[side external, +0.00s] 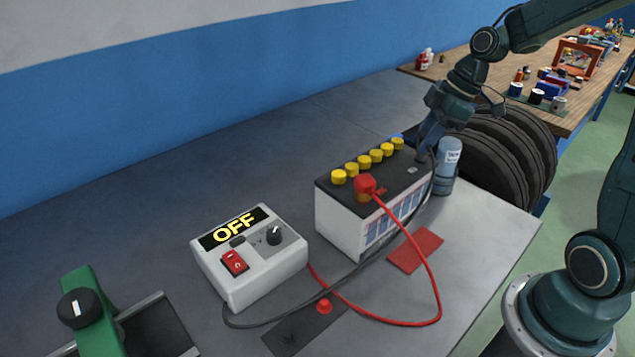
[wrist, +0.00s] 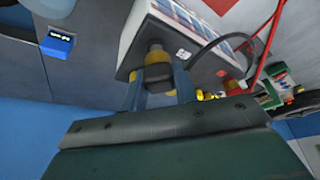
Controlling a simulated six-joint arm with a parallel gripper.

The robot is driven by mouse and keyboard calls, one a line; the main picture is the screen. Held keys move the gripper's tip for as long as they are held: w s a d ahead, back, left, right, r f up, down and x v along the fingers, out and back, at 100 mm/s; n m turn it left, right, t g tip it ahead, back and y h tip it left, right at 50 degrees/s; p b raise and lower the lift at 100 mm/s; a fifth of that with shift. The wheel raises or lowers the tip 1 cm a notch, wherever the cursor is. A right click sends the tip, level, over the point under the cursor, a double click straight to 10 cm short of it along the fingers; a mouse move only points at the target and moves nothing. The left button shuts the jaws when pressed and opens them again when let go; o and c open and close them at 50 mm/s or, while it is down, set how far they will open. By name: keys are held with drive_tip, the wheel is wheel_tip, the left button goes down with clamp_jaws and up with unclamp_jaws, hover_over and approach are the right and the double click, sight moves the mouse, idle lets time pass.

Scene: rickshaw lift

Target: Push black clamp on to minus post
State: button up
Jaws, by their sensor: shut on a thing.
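The battery (side external: 340,228) is a white box with a dark top, a row of yellow caps and a blue label. The red clamp (side external: 365,184) sits on the battery's near post. My gripper (side external: 424,152) points down at the far right corner of the battery top and hides the minus post there in the side view. In the wrist view my gripper (wrist: 158,85) is shut on the black clamp (wrist: 157,70), with one finger on each side. The clamp is at the battery (wrist: 140,40) corner. I cannot tell how far down the post it sits.
A white charger (side external: 250,275) reading OFF stands left of the battery, with a red cable (side external: 432,290) and a black cable (side external: 345,275). A bottle (side external: 448,165) stands close beside my gripper. Tyres (side external: 505,150) are behind. A red cloth (side external: 415,250) lies in front.

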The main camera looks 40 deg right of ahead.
drive_tip(key=shift+f, duration=0.8)
idle(0.8)
drive_tip(key=shift+r, duration=1.35)
idle(0.5)
drive_tip(key=shift+f, duration=1.35)
idle(3.2)
